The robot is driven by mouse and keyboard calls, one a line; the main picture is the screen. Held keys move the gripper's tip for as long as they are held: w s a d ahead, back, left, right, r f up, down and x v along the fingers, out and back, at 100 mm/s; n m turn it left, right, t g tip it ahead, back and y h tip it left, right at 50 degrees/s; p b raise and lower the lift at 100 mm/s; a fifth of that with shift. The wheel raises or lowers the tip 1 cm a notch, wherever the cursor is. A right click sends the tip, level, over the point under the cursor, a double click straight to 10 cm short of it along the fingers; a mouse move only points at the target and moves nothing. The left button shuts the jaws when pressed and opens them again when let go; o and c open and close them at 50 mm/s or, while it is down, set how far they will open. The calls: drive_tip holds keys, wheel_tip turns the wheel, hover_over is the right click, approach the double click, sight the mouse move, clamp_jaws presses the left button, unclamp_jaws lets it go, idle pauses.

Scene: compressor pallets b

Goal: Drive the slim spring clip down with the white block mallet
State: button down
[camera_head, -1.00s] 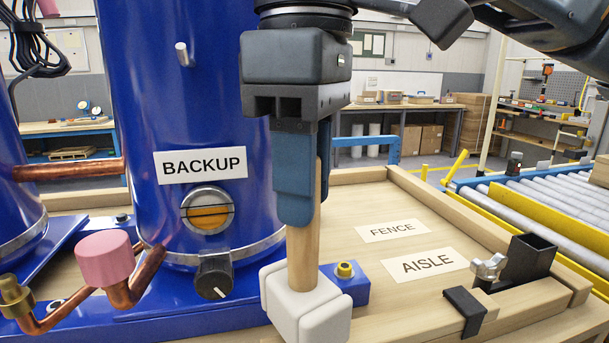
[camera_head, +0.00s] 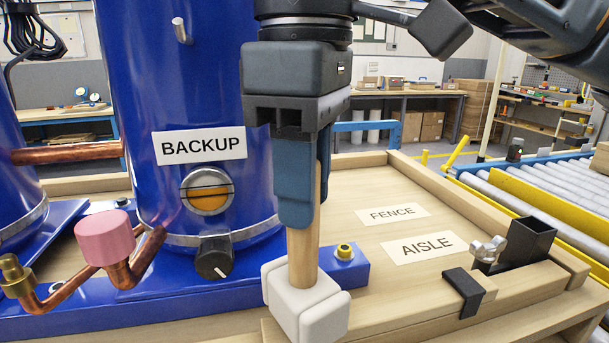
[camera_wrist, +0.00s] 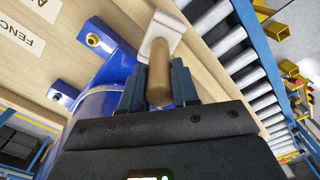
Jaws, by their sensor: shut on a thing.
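My gripper (camera_head: 300,210) is shut on the wooden handle (camera_head: 303,258) of the white block mallet. The mallet is upright, its white block head (camera_head: 300,303) hanging below the fingers in front of the blue base. In the wrist view the handle (camera_wrist: 160,82) is between the two fingers and the white head (camera_wrist: 160,32) lies beyond. A slim black clip (camera_head: 465,290), which I take for the spring clip, sits over the wooden rail at the lower right. It is clear of the mallet. How far down it sits I cannot tell.
A black square-mouthed bracket (camera_head: 525,243) with a silver wing screw (camera_head: 488,250) stands beside the clip. The blue BACKUP compressor (camera_head: 190,90) rises at left, with copper pipes and a pink cap (camera_head: 105,238). The board around the FENCE and AISLE labels (camera_head: 421,247) is clear.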

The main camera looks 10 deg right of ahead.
drive_tip(key=shift+r+p, duration=3.6)
drive_tip(key=shift+p, duration=0.05)
drive_tip(key=shift+f, duration=0.1)
drive_tip(key=c, duration=1.5)
unclamp_jaws()
clamp_jaws()
